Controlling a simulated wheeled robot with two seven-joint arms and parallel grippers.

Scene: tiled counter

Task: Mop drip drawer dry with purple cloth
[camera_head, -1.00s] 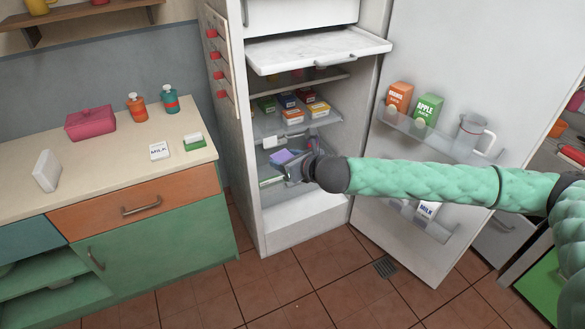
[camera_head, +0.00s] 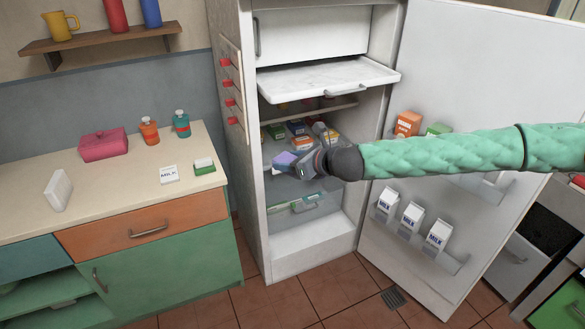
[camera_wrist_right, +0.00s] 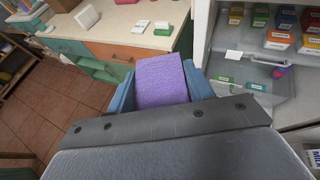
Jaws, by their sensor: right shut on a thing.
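The purple cloth (camera_head: 285,160) is a small folded pad held in my right gripper (camera_head: 300,162), in front of the open fridge's shelves. In the right wrist view the purple cloth (camera_wrist_right: 162,80) sits between the two blue fingers of the gripper (camera_wrist_right: 160,75), which are shut on it. The drip drawer (camera_head: 322,76) looks to be the pale, flat, marbled tray pulled out under the freezer compartment, above my gripper. The cloth is apart from it. I cannot make out water on the tray. My left gripper is not in view.
Shelves below the tray hold several small cartons (camera_head: 297,127). The fridge door (camera_head: 455,70) stands open at right with milk cartons (camera_head: 411,217) in its rack. At left a counter (camera_head: 120,195) carries a pink box (camera_head: 103,145), bottles and milk cards.

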